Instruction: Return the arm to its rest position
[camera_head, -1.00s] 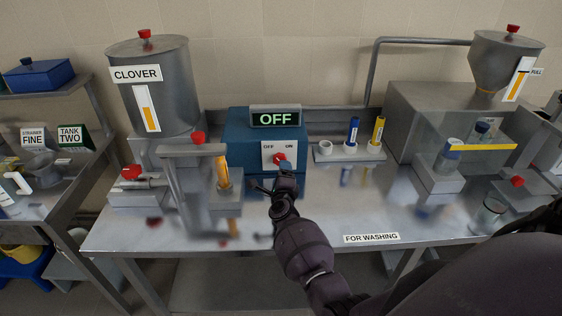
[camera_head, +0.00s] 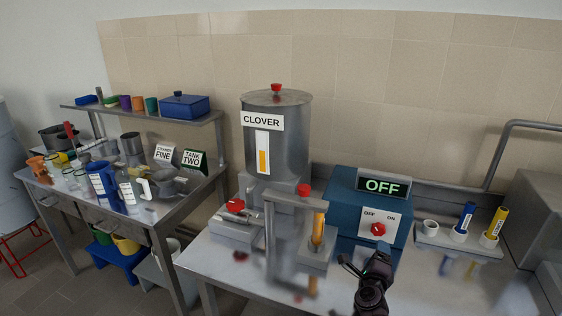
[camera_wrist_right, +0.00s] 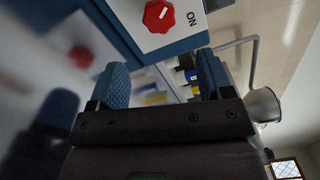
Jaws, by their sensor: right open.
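My right gripper (camera_head: 365,264) is open and empty in front of the blue control box (camera_head: 342,213), below its white switch panel. Its two blue-padded fingers stand apart in the right wrist view (camera_wrist_right: 163,78), with nothing between them. The red knob (camera_head: 378,230) on the panel is clear of the fingers; it also shows at the top of the right wrist view (camera_wrist_right: 159,16). The box's display (camera_head: 383,186) reads OFF. My left gripper is not in view.
A rack (camera_head: 455,242) with a white cup and blue and yellow tubes is to the right. A crowded side table (camera_head: 150,222) stands far left.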

